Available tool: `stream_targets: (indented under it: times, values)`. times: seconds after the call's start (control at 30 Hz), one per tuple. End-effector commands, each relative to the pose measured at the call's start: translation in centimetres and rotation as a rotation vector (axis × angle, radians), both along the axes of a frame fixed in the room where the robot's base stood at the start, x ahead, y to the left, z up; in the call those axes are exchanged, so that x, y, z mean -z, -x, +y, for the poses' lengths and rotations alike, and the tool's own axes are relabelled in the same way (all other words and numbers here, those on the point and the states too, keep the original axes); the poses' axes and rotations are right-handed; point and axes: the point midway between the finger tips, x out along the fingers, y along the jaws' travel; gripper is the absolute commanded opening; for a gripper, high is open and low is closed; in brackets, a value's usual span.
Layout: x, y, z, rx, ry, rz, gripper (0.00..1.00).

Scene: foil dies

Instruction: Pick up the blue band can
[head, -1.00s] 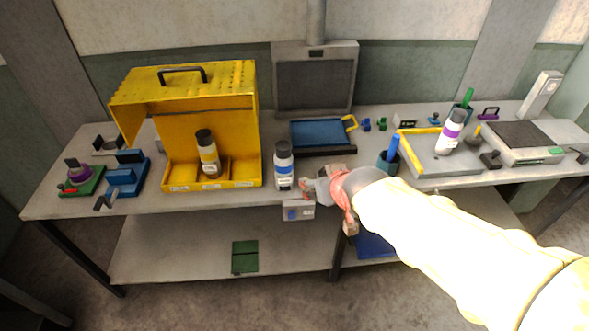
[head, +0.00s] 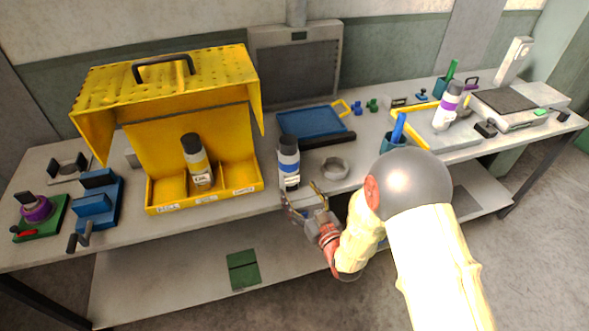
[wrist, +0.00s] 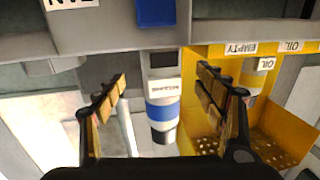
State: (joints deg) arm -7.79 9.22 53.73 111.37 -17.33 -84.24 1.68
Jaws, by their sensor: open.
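The blue band can (head: 289,163) stands upright near the front edge of the table, right of the yellow box. It is white with a dark cap and a blue band. My gripper (head: 303,194) is open and empty just in front of the can, low by the table edge. In the wrist view, the can (wrist: 160,112) shows upside down between my two spread fingers (wrist: 162,82), beyond them, with its cap downward. I see no finger touching it.
The yellow box (head: 205,195) holding a yellow band can (head: 197,160) stands close on the left. A grey ring (head: 335,168) lies right of the blue band can, and a blue tray (head: 312,121) lies behind. A purple band can (head: 447,107) stands far right.

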Motion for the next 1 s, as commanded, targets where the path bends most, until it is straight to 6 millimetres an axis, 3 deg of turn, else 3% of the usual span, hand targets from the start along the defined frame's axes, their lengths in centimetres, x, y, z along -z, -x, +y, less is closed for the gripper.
stream_targets:
  times: [0.6, 1.0]
  values:
    - [0.0, -6.2, 3.1, -0.002, -0.002, -0.008, 0.71]
    - [-0.2, -6.9, 3.4, -0.001, -0.003, -0.005, 0.67]
